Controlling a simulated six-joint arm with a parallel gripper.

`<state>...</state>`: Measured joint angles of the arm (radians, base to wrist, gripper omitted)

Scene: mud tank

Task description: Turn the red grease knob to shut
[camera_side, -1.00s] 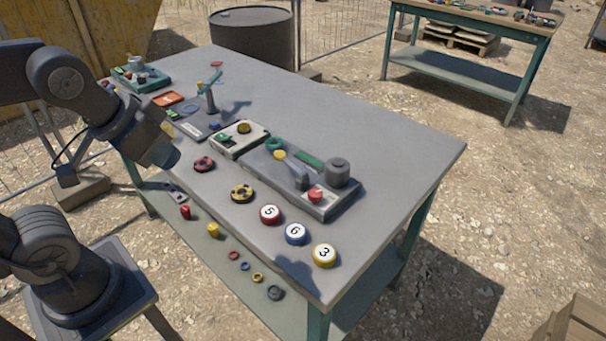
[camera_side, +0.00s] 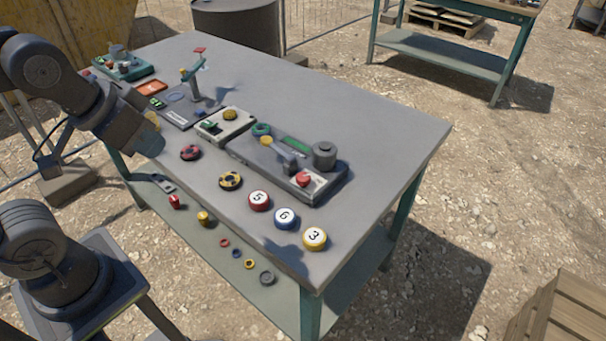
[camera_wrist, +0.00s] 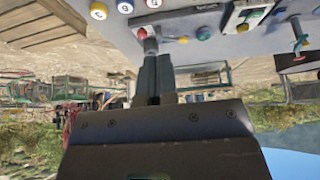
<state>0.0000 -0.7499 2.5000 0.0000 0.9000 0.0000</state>
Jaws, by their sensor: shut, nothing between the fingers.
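The red knob (camera_side: 303,180) sits on a pale patch at the near right end of the grey panel on the table. Which way it points is too small to tell. It also shows in the wrist view (camera_wrist: 142,33), just beyond my fingertips in the picture. My gripper (camera_wrist: 150,52) is shut and empty in the wrist view. In the side view the end of my arm is over the table's left edge, well left of the knob and apart from it. My fingertips cannot be made out there.
The same panel carries a grey lever, a dark grey cylinder (camera_side: 323,155) and a green strip (camera_side: 295,145). Numbered round pieces, such as the yellow one (camera_side: 314,238), line the near edge. Other fixtures stand farther left. The table's right part is clear.

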